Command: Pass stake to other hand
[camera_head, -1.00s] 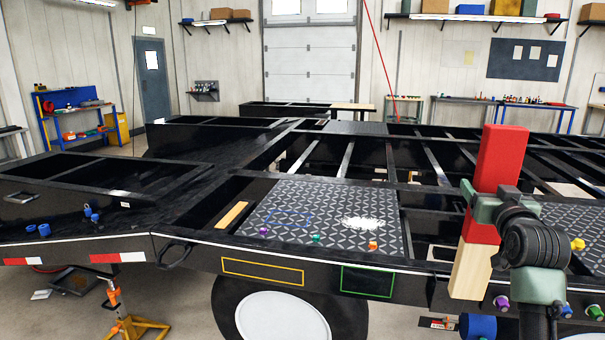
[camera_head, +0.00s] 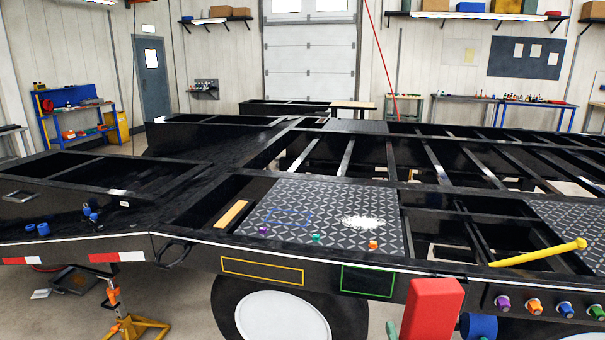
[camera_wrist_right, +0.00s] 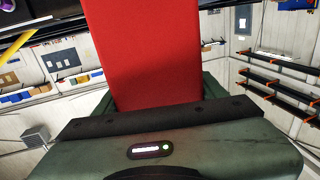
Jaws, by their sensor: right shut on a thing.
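The stake (camera_head: 432,308) shows as a red block at the bottom edge of the head view, right of centre, in front of the trailer's side. Only its red upper part is visible; the rest is below the frame. My right gripper is shut on the stake. In the wrist view the red stake (camera_wrist_right: 140,50) rises from between the jaws of my right gripper (camera_wrist_right: 155,98). In the head view only a small green piece of this gripper (camera_head: 391,330) shows left of the stake. My left gripper is not in view.
The black trailer frame (camera_head: 480,189) fills the middle. A yellow bar (camera_head: 535,254) lies near its right edge, above several coloured knobs (camera_head: 535,306). A patterned plate (camera_head: 335,235) and a short wooden piece (camera_head: 230,214) are left of it. A wheel (camera_head: 282,315) stands below.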

